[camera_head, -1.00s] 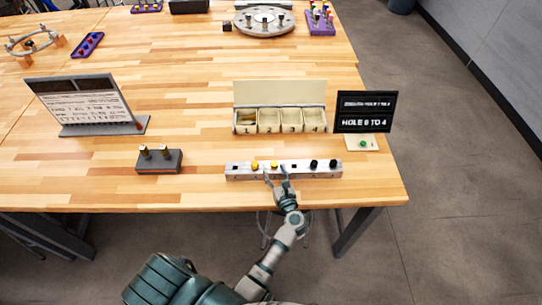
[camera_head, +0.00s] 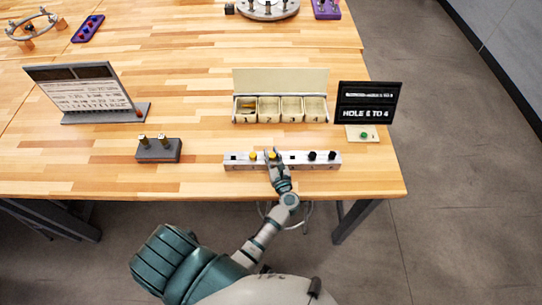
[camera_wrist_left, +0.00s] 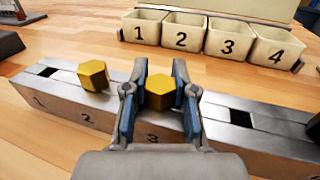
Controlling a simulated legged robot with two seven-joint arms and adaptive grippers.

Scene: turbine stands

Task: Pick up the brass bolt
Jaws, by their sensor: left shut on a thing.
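A grey rail block (camera_head: 208,160) lies near the table's front edge, with numbered holes. Two brass hex-headed bolts stand in it. The bolt at hole 3 (camera_wrist_left: 160,92) sits between the fingers of my left gripper (camera_head: 273,160), which is shut on it. In the left wrist view the fingers of the gripper (camera_wrist_left: 159,85) flank the hex head, and its shank is hidden. The other brass bolt (camera_wrist_left: 93,75) stands at hole 2, slightly tilted, left of the gripper. Hole 4 (camera_wrist_left: 236,117) is empty, as is hole 1. My right gripper is not in view.
A sign (camera_head: 368,112) reads "HOLE 6 TO 4". A grey block with two pegs (camera_head: 158,152) and an instruction board (camera_head: 80,90) stand left.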

